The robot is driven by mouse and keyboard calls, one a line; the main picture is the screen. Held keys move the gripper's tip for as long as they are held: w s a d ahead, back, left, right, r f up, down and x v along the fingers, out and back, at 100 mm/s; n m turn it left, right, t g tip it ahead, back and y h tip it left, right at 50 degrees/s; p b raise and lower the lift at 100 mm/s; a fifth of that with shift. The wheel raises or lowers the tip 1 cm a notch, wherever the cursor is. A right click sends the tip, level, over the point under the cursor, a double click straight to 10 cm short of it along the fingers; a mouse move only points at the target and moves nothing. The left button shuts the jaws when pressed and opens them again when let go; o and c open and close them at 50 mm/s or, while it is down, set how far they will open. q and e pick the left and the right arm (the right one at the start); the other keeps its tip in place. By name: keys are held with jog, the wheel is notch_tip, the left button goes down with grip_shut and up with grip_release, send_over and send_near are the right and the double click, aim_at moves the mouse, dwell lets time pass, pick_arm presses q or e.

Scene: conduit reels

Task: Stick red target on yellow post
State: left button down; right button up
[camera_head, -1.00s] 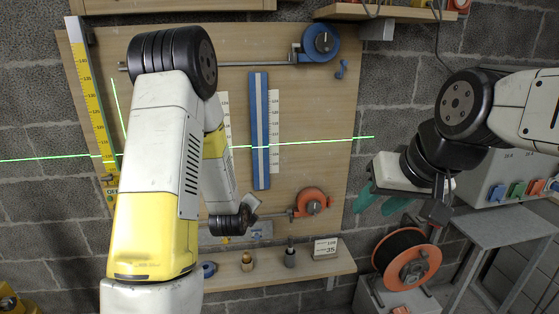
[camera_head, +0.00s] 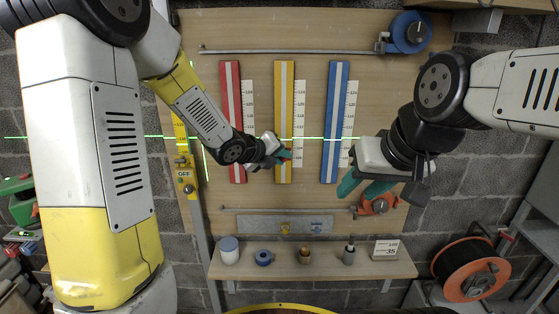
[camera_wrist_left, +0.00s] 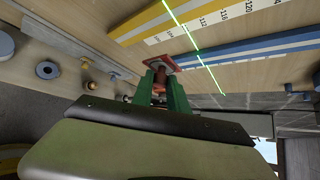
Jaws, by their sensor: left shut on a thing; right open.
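The yellow post (camera_head: 284,105) stands upright on the wooden board, between a red post and a blue post, with a white scale beside it. My left gripper (camera_head: 287,154) is in front of its lower part, just below the green laser line. In the left wrist view its green fingers (camera_wrist_left: 162,92) are shut on the red target (camera_wrist_left: 162,64), whose flat red plate faces the board. That view shows the plate beside the yellow post (camera_wrist_left: 165,18); I cannot tell whether it touches anything. In the head view the target is hidden. My right gripper (camera_head: 366,190) is open and empty, right of the blue post.
The red post (camera_head: 232,100) and blue post (camera_head: 336,110) flank the yellow one. A grey strip (camera_head: 255,225) below holds a yellow and a blue tag. A shelf (camera_head: 330,270) with small items runs underneath. An orange reel (camera_head: 470,268) stands at lower right.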

pick_arm(q)
jog(key=w, duration=0.9)
jog(key=shift+w, duration=0.3)
jog(key=shift+w, duration=0.55)
dwell(2.6)
jog(key=c, duration=0.7)
grip_release()
jog(key=shift+c, duration=0.2)
jog(key=shift+s, duration=4.55)
